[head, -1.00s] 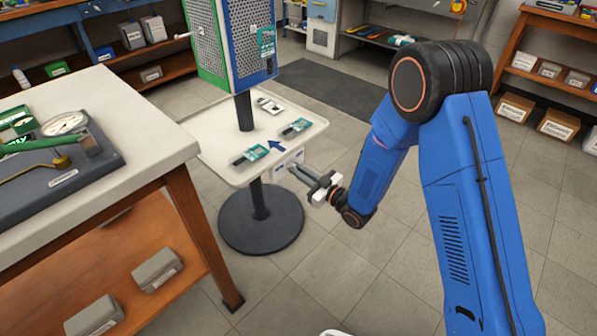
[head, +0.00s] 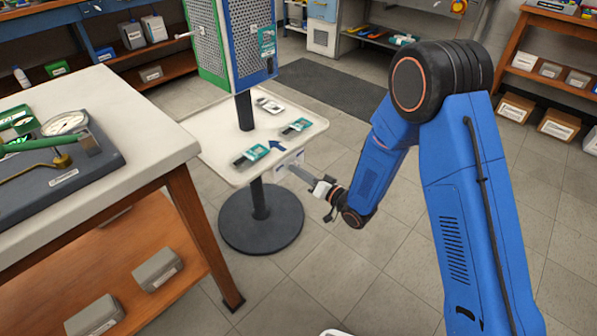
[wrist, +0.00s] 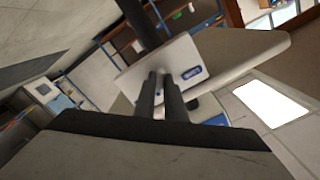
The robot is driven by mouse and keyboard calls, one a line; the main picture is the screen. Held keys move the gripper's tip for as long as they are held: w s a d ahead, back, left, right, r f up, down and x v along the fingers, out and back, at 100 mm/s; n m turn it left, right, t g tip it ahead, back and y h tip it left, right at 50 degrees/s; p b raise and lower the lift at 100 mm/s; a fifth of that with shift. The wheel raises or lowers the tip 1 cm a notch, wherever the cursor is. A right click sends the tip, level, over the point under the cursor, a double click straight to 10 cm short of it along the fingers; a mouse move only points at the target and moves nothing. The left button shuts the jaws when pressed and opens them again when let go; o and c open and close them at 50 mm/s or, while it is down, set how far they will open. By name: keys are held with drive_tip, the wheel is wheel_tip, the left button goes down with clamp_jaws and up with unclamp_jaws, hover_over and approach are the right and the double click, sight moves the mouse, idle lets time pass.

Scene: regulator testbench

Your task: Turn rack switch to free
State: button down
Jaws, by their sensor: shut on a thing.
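The rack is a perforated green and blue panel tower (head: 232,45) on a black pole above a white tray (head: 215,150). A small white switch plate (head: 288,163) hangs under the tray's front edge. The wrist view shows this plate (wrist: 192,55) with a blue label, tilted in the picture. My gripper (head: 291,168) reaches the plate from the lower right. In the wrist view its two dark fingers (wrist: 160,84) stand close together in front of the plate, shut on the switch handle. The fingers hide the handle, so its setting cannot be read.
Teal-labelled devices (head: 251,156) and a blue arrow (head: 277,146) are on the tray. A round black base (head: 261,230) stands below. A workbench (head: 150,130) with a gauge (head: 65,123) is at the left. The floor to the right of the base is clear.

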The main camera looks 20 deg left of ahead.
drive_tip(key=shift+m, duration=0.5)
drive_tip(key=c, duration=1.8)
unclamp_jaws()
drive_tip(key=v, duration=1.7)
drive_tip(key=shift+d+f, duration=0.1)
drive_tip(key=shift+d, duration=0.1)
